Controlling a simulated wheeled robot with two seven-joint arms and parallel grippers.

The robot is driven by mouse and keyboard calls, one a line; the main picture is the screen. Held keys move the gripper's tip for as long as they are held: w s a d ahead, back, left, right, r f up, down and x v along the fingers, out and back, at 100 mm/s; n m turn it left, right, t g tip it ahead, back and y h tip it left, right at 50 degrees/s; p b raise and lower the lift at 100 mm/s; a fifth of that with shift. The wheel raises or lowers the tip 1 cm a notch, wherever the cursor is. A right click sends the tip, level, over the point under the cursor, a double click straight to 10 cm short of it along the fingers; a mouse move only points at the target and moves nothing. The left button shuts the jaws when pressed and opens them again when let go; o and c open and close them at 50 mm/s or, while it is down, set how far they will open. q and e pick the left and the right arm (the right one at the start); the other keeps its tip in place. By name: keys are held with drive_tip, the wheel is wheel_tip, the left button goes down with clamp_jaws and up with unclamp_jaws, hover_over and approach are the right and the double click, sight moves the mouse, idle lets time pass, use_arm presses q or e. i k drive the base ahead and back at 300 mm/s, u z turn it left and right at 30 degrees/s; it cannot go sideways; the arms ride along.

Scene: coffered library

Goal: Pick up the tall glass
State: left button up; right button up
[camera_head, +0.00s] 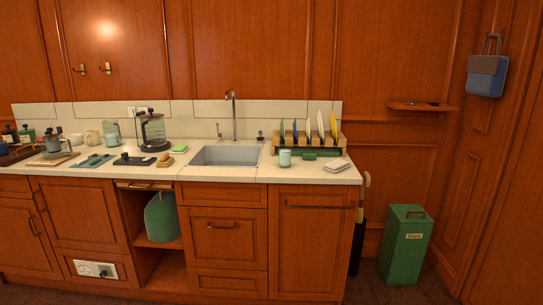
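A pale teal glass or cup (285,158) stands upright on the counter, just right of the sink and in front of the dish rack. A greenish see-through vessel (112,133) stands at the back left of the counter, beside a dark-handled glass coffee maker (153,133). I cannot tell for sure which of these is the tall glass. Neither of my grippers shows in this view.
The wooden dish rack (330,144) holds several upright plates. The sink (228,155) has a tall tap (233,110). Folded cloths (336,166) lie at the right counter end. A green bin (406,245) and an umbrella (359,230) stand on the floor.

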sight(285, 146)
drive_tip(key=u, duration=0.25)
drive_tip(key=i, duration=0.45)
drive_tip(key=u, duration=0.55)
drive_tip(key=i, duration=1.2)
drive_tip(key=z, duration=0.2)
